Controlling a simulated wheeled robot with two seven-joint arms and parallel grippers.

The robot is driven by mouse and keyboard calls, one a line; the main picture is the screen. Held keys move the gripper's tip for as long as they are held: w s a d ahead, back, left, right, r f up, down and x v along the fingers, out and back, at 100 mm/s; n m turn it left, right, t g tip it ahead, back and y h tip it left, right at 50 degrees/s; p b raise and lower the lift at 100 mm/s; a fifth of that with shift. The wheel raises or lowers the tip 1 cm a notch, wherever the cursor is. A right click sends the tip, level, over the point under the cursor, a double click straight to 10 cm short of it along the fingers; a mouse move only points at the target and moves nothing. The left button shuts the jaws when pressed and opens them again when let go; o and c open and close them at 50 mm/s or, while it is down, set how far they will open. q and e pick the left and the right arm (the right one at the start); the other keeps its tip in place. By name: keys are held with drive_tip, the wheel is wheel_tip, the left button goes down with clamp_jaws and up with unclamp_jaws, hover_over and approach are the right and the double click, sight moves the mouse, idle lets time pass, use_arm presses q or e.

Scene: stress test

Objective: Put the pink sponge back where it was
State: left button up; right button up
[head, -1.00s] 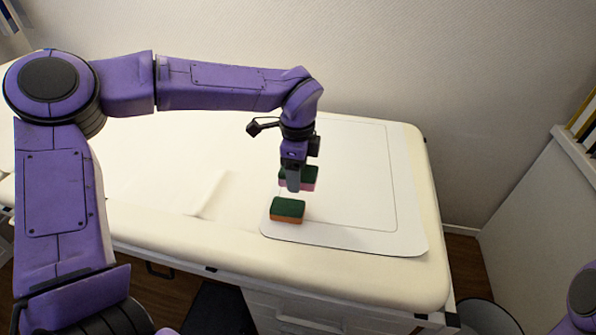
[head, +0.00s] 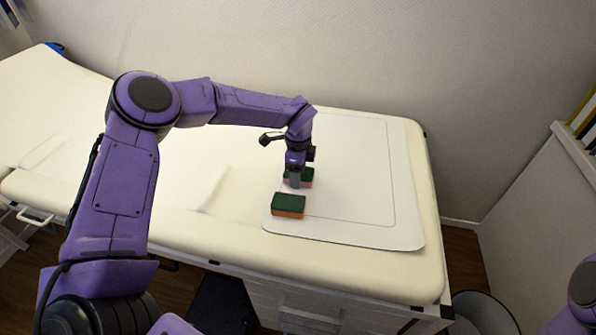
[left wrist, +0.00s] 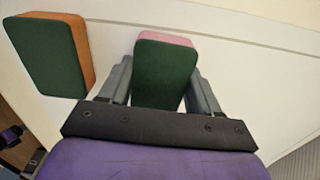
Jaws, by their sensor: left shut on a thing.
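The pink sponge, with a dark green top (head: 307,173), is between the fingers of my left gripper (head: 295,182), which is shut on it. In the left wrist view the sponge's green face (left wrist: 163,75) shows between both fingers, with its pink side at the far edge. It is over the white mat (head: 345,215), low down; I cannot tell whether it touches. The gripper hides part of it in the head view. An orange sponge with a green top (head: 288,204) lies nearer, close to the mat's left edge, apart from the pink one. My right gripper is out of view.
The mat lies on a cream padded table (head: 235,215) whose right end is rounded. The mat's right part is bare. A wall stands behind, and a white cabinet (head: 535,210) is at the right, across a floor gap.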

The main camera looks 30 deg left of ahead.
use_arm(q)
drive_tip(key=shift+f, duration=0.1)
drive_tip(key=shift+f, duration=0.15)
drive_tip(key=o, duration=0.9)
drive_tip(key=shift+o, duration=0.2)
wheel_tip(320, 180, up, 13)
drive_tip(key=shift+f+b, duration=0.2)
drive_tip(key=shift+b, duration=0.15)
drive_tip(key=shift+s+f, duration=0.1)
